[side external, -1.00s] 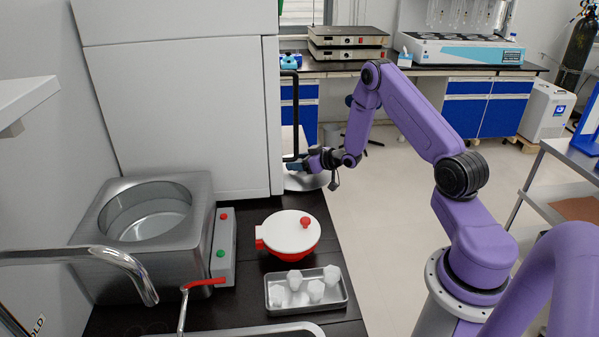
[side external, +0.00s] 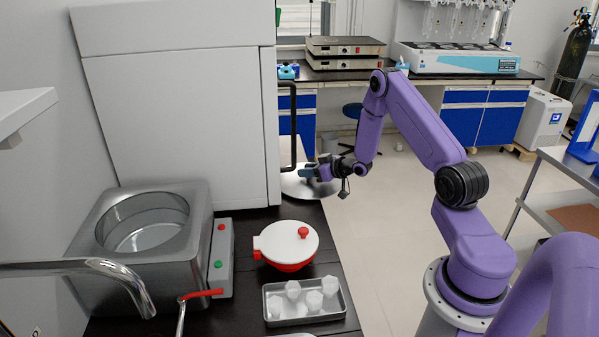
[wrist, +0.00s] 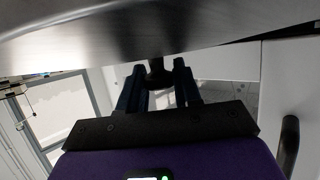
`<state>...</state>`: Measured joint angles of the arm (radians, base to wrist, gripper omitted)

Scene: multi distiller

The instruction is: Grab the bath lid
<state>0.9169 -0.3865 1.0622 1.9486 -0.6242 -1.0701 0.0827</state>
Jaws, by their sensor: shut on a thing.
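The bath lid is a shiny metal disc (side external: 325,190) in front of the white cabinet's right edge in the side view. Its broad metal surface (wrist: 150,30) fills the top of the wrist view. My gripper (side external: 308,171) is at the lid. In the wrist view my gripper (wrist: 155,68) has its two fingers on either side of the lid's dark knob (wrist: 157,76), shut on it. The metal water bath (side external: 145,240) stands at the left with its round opening uncovered. Whether the lid touches the counter is hard to tell.
A white-lidded red pot (side external: 288,243) and a metal tray (side external: 337,311) with several white pieces stand on the dark counter (side external: 240,318). A control box (side external: 222,258) adjoins the bath. The tall white cabinet (side external: 180,120) stands behind; a tap (side external: 110,268) juts in at front left.

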